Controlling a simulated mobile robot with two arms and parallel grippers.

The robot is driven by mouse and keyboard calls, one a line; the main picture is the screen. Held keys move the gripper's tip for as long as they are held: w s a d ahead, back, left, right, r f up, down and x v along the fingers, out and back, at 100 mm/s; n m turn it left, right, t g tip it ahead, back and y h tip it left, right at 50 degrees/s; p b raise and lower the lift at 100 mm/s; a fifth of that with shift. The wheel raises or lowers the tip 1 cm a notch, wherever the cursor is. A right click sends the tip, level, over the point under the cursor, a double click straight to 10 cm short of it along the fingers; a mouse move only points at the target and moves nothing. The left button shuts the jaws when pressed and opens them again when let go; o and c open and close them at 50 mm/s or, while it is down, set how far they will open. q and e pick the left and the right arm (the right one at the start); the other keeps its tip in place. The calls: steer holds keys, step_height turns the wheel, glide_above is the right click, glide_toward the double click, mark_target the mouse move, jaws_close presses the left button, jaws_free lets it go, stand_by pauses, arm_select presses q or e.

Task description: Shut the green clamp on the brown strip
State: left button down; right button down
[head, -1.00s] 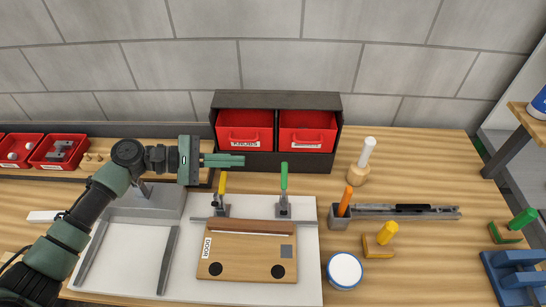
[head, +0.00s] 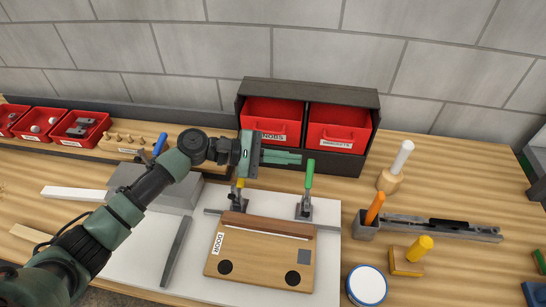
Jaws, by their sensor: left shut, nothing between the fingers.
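The green clamp (head: 308,180) stands at the back right of the wooden board, its green handle upright. The brown strip (head: 266,224) lies along the board's back edge. The yellow-handled clamp (head: 239,194) stands at the strip's left part, its top partly hidden by my left gripper. My left gripper (head: 300,157) is shut and empty. Its fingers point right, with the tips close to the left of the green handle's top in the picture; I cannot tell whether they touch. My right gripper is out of view.
The wooden board (head: 257,257) lies on a white panel (head: 190,285). Red drawers (head: 271,122) stand behind the clamps. To the right are a grey holder with an orange handle (head: 374,207), a white-topped round tub (head: 367,285) and a yellow-knobbed block (head: 407,262).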

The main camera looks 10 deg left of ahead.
mark_target(311, 161)
arm_select(q)
steer(key=shift+x, duration=1.05)
steer(key=shift+s, duration=0.1)
steer(key=shift+s+r+b, duration=0.15)
steer(key=shift+r+b, duration=0.1)
steer(key=shift+b, duration=0.1)
steer(key=shift+s+m+t, duration=0.1)
steer(key=shift+m+t, duration=0.2)
steer(key=shift+m, duration=0.1)
steer(key=s+r+m+b, duration=0.1)
steer(key=m+b, duration=0.1)
steer(key=s+m+t+h+b, duration=0.1)
steer(key=b, duration=0.1)
steer(key=shift+s+r+m, duration=0.1)
steer(key=shift+r+m, duration=0.25)
steer(key=shift+m, duration=0.05)
steer(key=shift+s+r+m+t+h+b, duration=0.15)
steer(key=shift+s+r+m+b, duration=0.25)
steer(key=shift+s+b, duration=0.25)
steer(key=shift+s+r+m+t+h+b, duration=0.1)
steer(key=shift+s+r+m+b, duration=0.2)
steer(key=shift+s+m+b, duration=0.25)
steer(key=shift+s+r+m+t+h+b, duration=0.15)
steer(key=shift+s+r+m+b, duration=0.15)
steer(key=shift+s+b, duration=0.4)
